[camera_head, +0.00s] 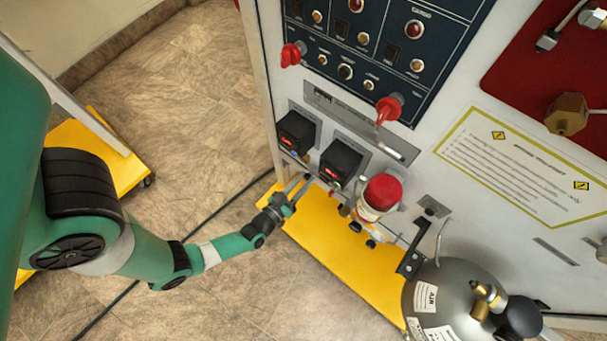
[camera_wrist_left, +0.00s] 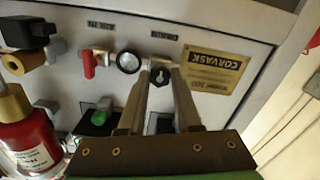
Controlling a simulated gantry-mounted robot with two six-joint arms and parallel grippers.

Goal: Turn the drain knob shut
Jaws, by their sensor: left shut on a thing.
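The drain knob (camera_wrist_left: 161,76) is a small black knob with a pale mark, seen in the left wrist view below the upside-down lettering on the panel. My left gripper (camera_wrist_left: 160,67) has one finger on each side of it and is shut on it. In the head view my left gripper (camera_head: 303,181) reaches the lower left of the trainer's front panel, below the small black display boxes. The knob itself is hidden or too small to make out there. My right gripper is not in view.
In the left wrist view a round gauge (camera_wrist_left: 129,62) and a red lever (camera_wrist_left: 88,63) sit close beside the knob. A brass plate (camera_wrist_left: 212,68) is on its other side. A red-topped bottle (camera_head: 379,194) and a grey tank (camera_head: 462,292) stand right of my gripper in the head view.

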